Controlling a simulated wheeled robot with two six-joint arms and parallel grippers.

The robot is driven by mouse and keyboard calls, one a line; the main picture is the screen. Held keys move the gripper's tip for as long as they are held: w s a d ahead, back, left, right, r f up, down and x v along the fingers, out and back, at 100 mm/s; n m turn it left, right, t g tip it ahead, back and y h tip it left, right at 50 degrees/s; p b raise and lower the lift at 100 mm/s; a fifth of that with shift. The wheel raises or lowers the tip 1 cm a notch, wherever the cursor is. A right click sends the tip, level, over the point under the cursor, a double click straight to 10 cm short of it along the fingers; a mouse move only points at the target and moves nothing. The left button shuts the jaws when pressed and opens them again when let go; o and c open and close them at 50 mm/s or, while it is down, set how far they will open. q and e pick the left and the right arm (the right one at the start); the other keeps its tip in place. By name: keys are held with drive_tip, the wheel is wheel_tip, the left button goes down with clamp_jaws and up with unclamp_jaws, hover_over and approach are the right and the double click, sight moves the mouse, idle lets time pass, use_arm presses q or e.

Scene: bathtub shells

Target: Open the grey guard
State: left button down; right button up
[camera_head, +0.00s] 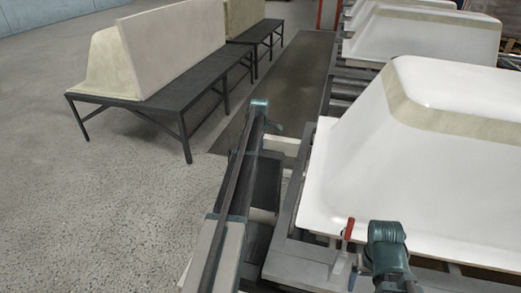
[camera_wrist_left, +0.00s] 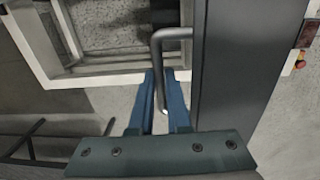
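The grey guard (camera_wrist_left: 245,80) fills the right of the left wrist view as a flat dark grey panel. A bent bar handle (camera_wrist_left: 172,34) stands out from its left edge. My left gripper (camera_wrist_left: 162,74) has its two blue fingers close together, one on each side of the handle's long bar. They appear shut on it, with the lower end of the bar showing between them. In the head view the guard and this grasp are hard to single out.
White tub shells (camera_head: 350,165) rest on a grey frame at the right. A clamp with a red handle (camera_head: 348,229) is at the front shell's near edge. A dark bench (camera_head: 195,82) with pale panels stands at the upper left. The speckled floor (camera_head: 90,220) at the left is clear.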

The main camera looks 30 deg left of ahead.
use_arm(q)
drive_tip(key=shift+w+a, duration=0.15)
drive_tip(key=shift+w, duration=0.7)
drive_tip(key=c, duration=1.2)
unclamp_jaws()
drive_tip(key=o, duration=0.3)
drive_tip(key=shift+w+f, duration=0.15)
drive_tip(key=shift+s, duration=0.3)
drive_tip(key=r+p, duration=0.9)
drive_tip(key=s+r+p, duration=0.1)
drive_tip(key=r+p, duration=0.3)
drive_tip(key=p, duration=0.1)
drive_tip(key=shift+r, duration=0.4)
